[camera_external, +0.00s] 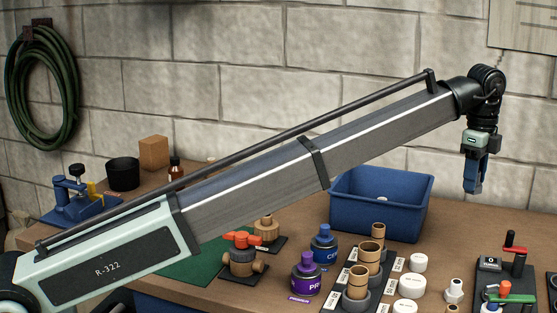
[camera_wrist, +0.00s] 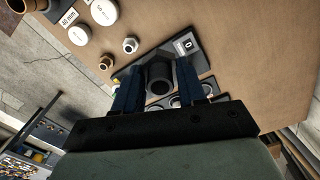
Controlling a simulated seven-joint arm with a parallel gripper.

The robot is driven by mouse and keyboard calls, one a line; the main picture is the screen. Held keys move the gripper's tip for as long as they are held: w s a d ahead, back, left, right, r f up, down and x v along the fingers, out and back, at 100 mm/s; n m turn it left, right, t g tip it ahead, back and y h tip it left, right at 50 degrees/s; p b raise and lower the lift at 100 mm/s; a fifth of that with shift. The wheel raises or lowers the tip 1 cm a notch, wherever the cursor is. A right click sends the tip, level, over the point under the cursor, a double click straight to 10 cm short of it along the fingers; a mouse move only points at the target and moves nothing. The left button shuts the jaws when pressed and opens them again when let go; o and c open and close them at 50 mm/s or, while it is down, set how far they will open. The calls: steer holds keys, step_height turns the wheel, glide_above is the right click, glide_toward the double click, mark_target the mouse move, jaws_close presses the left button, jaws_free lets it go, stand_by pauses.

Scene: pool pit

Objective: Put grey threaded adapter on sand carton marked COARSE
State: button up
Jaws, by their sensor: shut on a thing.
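My gripper (camera_external: 474,188) hangs high above the right part of the bench, pointing down. Its blue fingers are shut on a dark grey, hollow fitting, which I take as the grey threaded adapter (camera_wrist: 158,76). A sand-brown carton (camera_external: 154,153) stands at the back left of the bench, far from my gripper. No marking on it can be read.
A blue tub (camera_external: 380,210) stands at the back right. Purple and blue cans (camera_external: 306,275), pipe pieces (camera_external: 371,252), white caps (camera_external: 410,286) and a valve stand (camera_external: 514,265) crowd the front.

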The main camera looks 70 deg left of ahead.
step_height(320, 180, up, 3)
steer(key=shift+w+r, duration=0.1)
steer(key=shift+r, duration=0.1)
steer(key=s+a+n, duration=0.1)
steer(key=a+n, duration=0.3)
steer(key=a, duration=2.4)
steer(key=s+a+n, duration=0.1)
steer(key=s+a, duration=0.2)
steer(key=a, duration=0.6)
steer(key=s+a+n, duration=0.2)
steer(key=s+a, duration=0.2)
steer(key=a, duration=0.5)
steer(key=s+a+n, duration=0.1)
steer(key=s+a, duration=0.2)
steer(key=a, duration=0.7)
steer(key=n, duration=0.8)
glide_above(147, 138)
steer(key=shift+d+f, duration=0.1)
steer(key=shift+f, duration=7.45)
steer(key=shift+f, duration=0.1)
